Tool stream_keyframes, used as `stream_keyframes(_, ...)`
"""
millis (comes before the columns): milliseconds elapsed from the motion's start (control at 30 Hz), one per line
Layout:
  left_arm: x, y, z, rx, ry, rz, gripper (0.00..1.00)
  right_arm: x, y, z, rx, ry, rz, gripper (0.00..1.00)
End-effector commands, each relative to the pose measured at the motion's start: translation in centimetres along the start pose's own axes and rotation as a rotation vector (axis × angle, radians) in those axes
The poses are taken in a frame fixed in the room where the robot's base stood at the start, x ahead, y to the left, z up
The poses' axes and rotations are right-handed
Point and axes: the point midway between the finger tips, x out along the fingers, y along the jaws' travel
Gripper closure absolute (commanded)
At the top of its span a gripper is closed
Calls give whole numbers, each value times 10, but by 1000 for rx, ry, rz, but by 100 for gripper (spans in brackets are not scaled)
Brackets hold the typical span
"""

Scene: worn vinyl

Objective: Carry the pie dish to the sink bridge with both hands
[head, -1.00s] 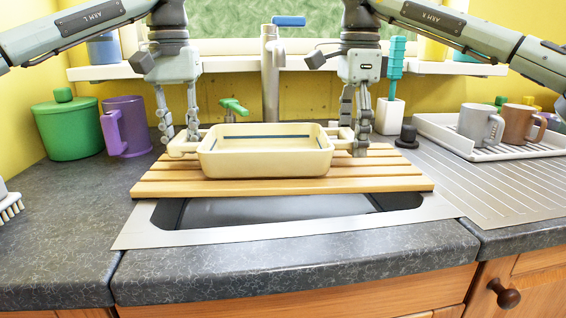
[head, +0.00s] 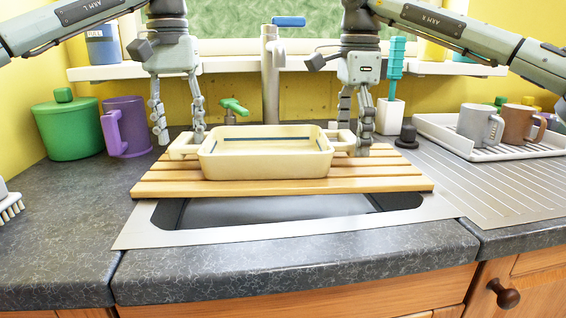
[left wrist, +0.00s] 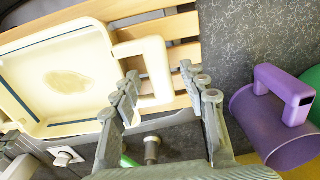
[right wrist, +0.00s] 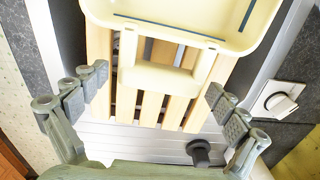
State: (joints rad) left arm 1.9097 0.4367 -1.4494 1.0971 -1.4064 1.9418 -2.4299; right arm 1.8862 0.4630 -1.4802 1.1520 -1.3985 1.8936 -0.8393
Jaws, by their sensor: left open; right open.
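The cream pie dish (head: 265,165) rests upright on the slatted wooden sink bridge (head: 380,183), which lies across the sink. My left gripper (head: 179,138) is open just above the dish's left handle (head: 184,147). In the left wrist view, the open fingers (left wrist: 165,95) are apart on both sides of that handle's outer end. My right gripper (head: 352,150) is open at the dish's right handle (head: 344,139). In the right wrist view, its fingers (right wrist: 155,100) are spread wide, clear of the handle (right wrist: 160,78). A brownish patch (left wrist: 68,81) shows on the dish floor.
A green pot (head: 68,128) and purple mug (head: 126,127) stand left. The tap (head: 270,75) rises behind the dish. A black stopper (head: 407,136) and a white rack (head: 470,145) with mugs stand right. The front counter (head: 290,262) is clear.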

Motion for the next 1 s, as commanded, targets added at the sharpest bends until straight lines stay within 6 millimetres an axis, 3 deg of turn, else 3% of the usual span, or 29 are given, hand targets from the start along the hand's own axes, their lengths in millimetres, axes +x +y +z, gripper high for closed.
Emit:
stream_keyframes(233,-58,1,0,-3,5,-3,56,0,0,0,0,0,0,2)
stream_keyframes(400,-84,0,0,-2,1,-4,56,0,0,0,0,0,0,2)
stream_keyframes(667,-100,0,0,-2,1,0,56,-5,0,0,0,0,-1,2)
stream_keyframes(767,-100,0,0,-1,0,0,56,-18,0,1,0,-1,-3,2)
stream_keyframes(1000,-100,0,0,-1,0,0,56,-70,0,1,2,-1,-4,2)
